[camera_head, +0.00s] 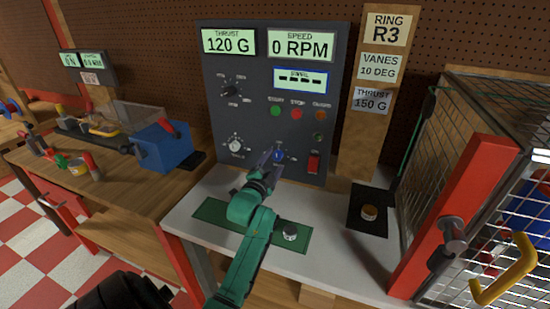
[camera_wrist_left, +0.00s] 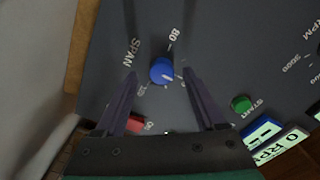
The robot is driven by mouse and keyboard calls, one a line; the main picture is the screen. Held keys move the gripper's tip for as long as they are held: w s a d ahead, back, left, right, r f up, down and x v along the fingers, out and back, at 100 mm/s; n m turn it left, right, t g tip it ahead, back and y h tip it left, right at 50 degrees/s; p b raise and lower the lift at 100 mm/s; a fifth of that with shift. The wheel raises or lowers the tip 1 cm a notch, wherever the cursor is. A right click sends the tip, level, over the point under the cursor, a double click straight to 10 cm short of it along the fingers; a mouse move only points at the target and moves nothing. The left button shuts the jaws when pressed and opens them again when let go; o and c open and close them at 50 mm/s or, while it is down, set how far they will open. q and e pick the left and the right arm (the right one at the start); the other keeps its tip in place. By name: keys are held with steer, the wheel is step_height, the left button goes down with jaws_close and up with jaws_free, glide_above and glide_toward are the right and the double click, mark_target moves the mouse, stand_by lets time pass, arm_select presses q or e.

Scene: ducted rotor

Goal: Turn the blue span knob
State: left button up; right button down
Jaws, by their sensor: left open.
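The blue span knob (camera_head: 278,155) sits low on the dark control panel (camera_head: 237,55) in the head view. In the left wrist view the blue knob (camera_wrist_left: 162,71) has a pale pointer line and the label SPAN beside it. My left gripper (camera_head: 270,158) is at the panel, in front of and just left of the knob in the head view. In the wrist view its two fingers (camera_wrist_left: 158,90) are open, one to each side below the knob, with gaps on both sides. My right gripper is in neither view.
Near the knob are a red rocker switch (camera_head: 314,162) and a white-capped knob (camera_head: 235,145). A green start button (camera_head: 276,111) is above. A green mat (camera_head: 212,210) and a black mat (camera_head: 362,222) lie on the white bench. A mesh cage (camera_head: 480,170) stands at right.

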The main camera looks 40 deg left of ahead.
arm_select(q)
steer(key=shift+w+a+r, duration=0.15)
steer(key=shift+w, duration=0.3)
steer(key=shift+c, duration=1.3)
steer(key=shift+w, duration=0.1)
jaws_close()
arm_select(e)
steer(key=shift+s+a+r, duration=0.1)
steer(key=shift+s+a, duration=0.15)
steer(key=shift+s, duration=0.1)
